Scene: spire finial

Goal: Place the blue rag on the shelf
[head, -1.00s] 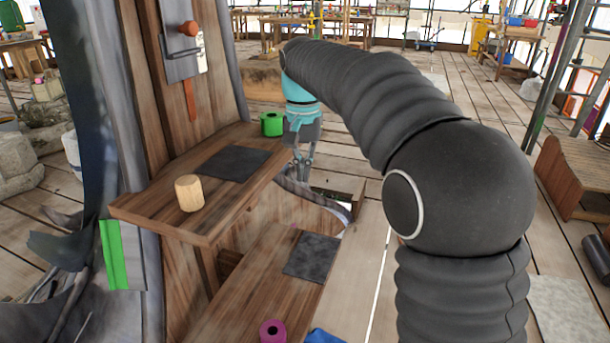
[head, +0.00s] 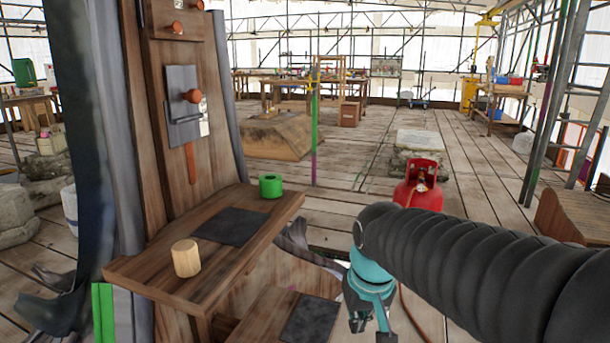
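The wooden shelf (head: 150,268) juts out from the tall wooden panel at left. It bears a dark square mat (head: 232,226), a light wooden cylinder (head: 186,258) and a green ring-shaped roll (head: 270,186). My gripper (head: 358,320) hangs to the right of the shelf, below its top, pointing down by the bottom edge. Its fingertips are small and partly cut off, so I cannot tell whether it is open or holds anything. The blue rag is not in view now.
A lower wooden board (head: 258,318) with a dark mat (head: 310,318) lies below the shelf. A red gas cylinder (head: 418,188) stands on the floor beyond my arm. Metal fittings with orange knobs (head: 193,96) are on the panel. Open plank floor extends behind.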

